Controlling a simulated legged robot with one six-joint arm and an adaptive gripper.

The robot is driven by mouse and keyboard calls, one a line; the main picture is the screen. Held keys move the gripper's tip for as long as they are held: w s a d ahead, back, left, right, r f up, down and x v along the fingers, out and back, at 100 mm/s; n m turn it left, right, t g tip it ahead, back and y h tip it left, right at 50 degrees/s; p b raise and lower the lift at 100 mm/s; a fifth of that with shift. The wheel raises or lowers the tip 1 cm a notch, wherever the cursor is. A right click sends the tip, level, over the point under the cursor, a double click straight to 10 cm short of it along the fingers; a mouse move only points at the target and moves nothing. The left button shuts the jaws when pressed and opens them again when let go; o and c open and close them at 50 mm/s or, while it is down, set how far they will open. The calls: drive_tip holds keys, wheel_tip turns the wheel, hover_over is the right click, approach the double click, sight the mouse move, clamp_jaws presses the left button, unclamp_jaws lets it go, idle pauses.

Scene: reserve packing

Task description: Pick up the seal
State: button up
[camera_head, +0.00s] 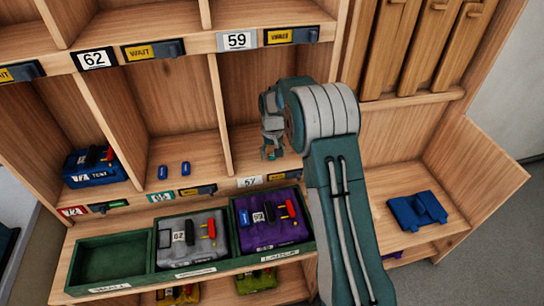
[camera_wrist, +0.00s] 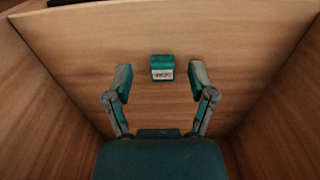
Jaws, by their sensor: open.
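In the wrist view, a small teal block with a white printed label, which looks like the seal (camera_wrist: 162,68), sits inside a wooden compartment (camera_wrist: 250,55). My gripper (camera_wrist: 161,80) is open, with one finger on each side of the block and a gap on both sides. The block is a little beyond the fingertips and nothing is held. In the head view, my gripper (camera_head: 270,153) reaches into the compartment above the number 57 label (camera_head: 250,182). The block is too small or hidden to make out there.
Wooden walls (camera_head: 220,110) close in both sides of the compartment. Two small blue items (camera_head: 174,170) lie in the compartment to the left. Below are an empty green tray (camera_head: 112,243), a grey case (camera_head: 205,250) and a purple case (camera_head: 290,232). A blue object (camera_head: 417,210) lies at right.

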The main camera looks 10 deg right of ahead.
drive_tip(key=shift+a+f, duration=0.2)
drive_tip(key=shift+f, duration=0.25)
drive_tip(key=shift+d, duration=0.1)
drive_tip(key=c, duration=0.8)
drive_tip(key=shift+r, duration=0.1)
